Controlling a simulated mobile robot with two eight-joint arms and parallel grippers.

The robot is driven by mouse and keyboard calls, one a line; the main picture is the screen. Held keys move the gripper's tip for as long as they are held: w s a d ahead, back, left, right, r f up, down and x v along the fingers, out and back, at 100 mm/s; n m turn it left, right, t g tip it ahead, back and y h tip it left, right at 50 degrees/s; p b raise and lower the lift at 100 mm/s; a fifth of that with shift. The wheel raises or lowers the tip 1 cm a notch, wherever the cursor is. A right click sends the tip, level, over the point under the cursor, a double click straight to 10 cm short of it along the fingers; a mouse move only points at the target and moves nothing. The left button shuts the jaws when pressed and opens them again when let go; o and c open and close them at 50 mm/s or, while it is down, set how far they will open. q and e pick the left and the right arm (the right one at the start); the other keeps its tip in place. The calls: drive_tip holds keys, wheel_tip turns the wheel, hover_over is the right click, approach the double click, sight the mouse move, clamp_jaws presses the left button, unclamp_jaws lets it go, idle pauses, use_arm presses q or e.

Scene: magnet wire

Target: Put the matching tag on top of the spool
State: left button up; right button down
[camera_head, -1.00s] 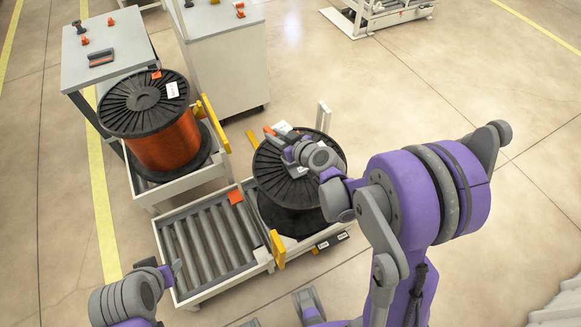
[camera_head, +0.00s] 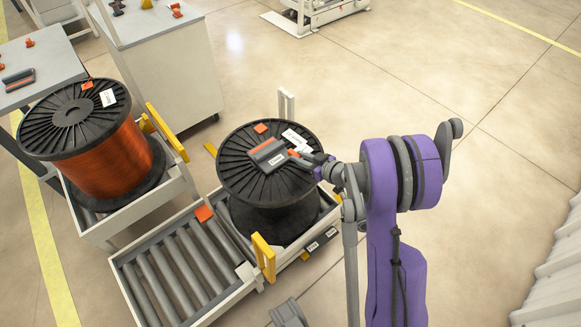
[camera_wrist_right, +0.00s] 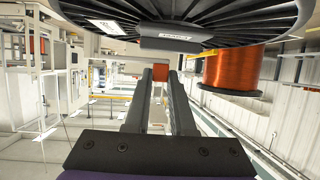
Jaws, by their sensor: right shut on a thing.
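The black spool (camera_head: 240,165) stands on the right-hand roller cart, its flange facing up. A grey tag (camera_head: 272,162) with an orange strip and a white label is over the middle of this flange. It also shows in the right wrist view (camera_wrist_right: 185,46), close to the flange. I cannot tell whether it touches. My right gripper (camera_head: 305,157) comes in from the right and is shut at the tag's near side; an orange piece (camera_wrist_right: 160,72) shows between its fingertips. A white label (camera_head: 295,138) and a small orange piece (camera_head: 261,128) lie on the flange.
A copper-wound spool (camera_head: 108,160) stands on a cart at left. Empty rollers (camera_head: 178,268) lie beside the black spool. Yellow posts (camera_head: 263,257) rise at the cart edges. Dark labelled tags (camera_head: 313,246) sit on the cart's front edge. Open floor lies to the right.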

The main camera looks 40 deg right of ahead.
sight(300, 174)
drive_tip(key=shift+f+b, duration=0.75)
drive_tip(key=shift+f, duration=2.1)
drive_tip(key=shift+f, duration=0.15)
drive_tip(key=c, duration=0.8)
unclamp_jaws()
drive_tip(key=shift+o, duration=0.2)
